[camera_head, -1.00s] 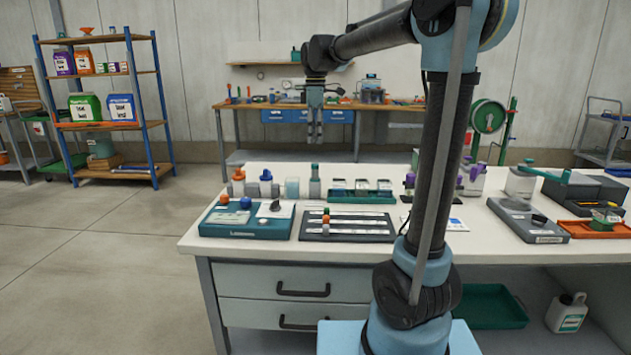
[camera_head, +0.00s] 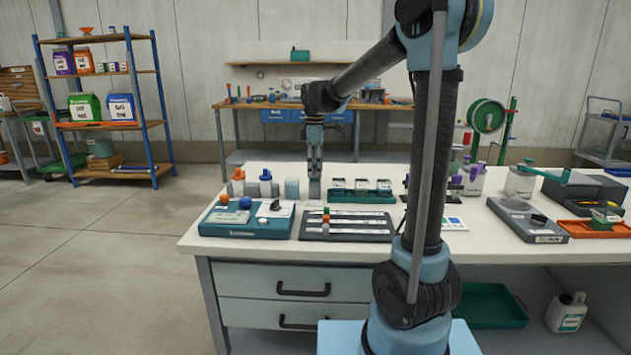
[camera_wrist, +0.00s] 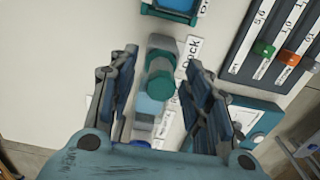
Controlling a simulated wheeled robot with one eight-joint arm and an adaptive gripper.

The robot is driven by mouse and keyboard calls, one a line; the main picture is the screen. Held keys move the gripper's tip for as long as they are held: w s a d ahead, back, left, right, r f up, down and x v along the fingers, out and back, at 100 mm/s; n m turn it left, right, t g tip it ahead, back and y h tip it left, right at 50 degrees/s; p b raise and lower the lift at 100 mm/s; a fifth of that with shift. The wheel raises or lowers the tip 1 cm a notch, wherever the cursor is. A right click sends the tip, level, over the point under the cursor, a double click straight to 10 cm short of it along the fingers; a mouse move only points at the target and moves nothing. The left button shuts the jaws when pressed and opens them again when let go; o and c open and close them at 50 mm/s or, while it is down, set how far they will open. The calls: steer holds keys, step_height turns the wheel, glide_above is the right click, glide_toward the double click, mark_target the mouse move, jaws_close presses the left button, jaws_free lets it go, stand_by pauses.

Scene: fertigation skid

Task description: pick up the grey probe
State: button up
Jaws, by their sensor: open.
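A grey upright piece with a teal cap, which I take to be the grey probe (camera_wrist: 160,82), stands on the bench beside a label reading "Dock". In the wrist view it lies between the two spread fingers of my gripper (camera_wrist: 163,64), with gaps on both sides. In the head view my gripper (camera_head: 315,166) points straight down over the same spot. It hides the teal top, and a grey lower part (camera_head: 315,188) shows beneath. My gripper is open and holds nothing.
A clear container (camera_head: 292,188) stands close on the left, with grey and orange-topped pieces (camera_head: 238,183) beyond it. A green tray with small boxes (camera_head: 361,196) is close on the right. A dark slotted board (camera_head: 347,228) and teal box (camera_head: 246,220) lie in front.

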steer(key=shift+f, duration=0.5)
jaws_close()
